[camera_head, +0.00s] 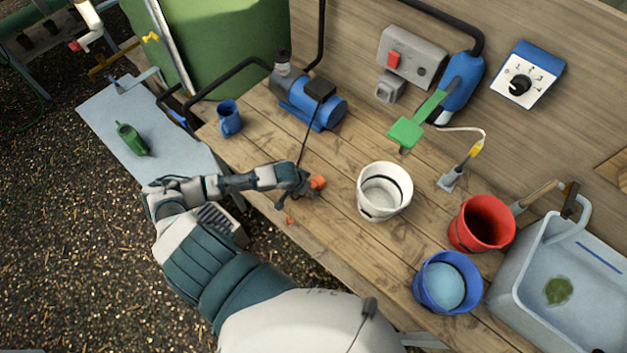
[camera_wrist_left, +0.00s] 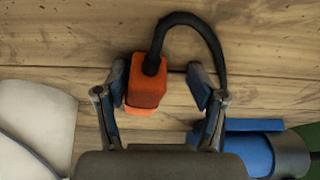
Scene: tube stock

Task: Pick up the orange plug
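The orange plug (camera_head: 318,182) is by my left gripper (camera_head: 302,186) over the wooden bench. In the left wrist view the plug (camera_wrist_left: 147,85) lies between the two fingers of my left gripper (camera_wrist_left: 158,82), close to the left finger, with a clear gap to the right finger. The gripper is open; I cannot tell whether the left finger touches the plug. A black cable (camera_wrist_left: 205,35) leaves the plug and curves to the right. My right gripper is not in view.
A white bucket (camera_head: 370,207) stands right of the plug. A blue pump (camera_head: 308,103) and blue mug (camera_head: 229,122) stand behind. A red bucket (camera_head: 463,239), blue bucket (camera_head: 424,292) and sink (camera_head: 520,297) are at the right. A small orange piece (camera_head: 289,220) lies near the bench's front edge.

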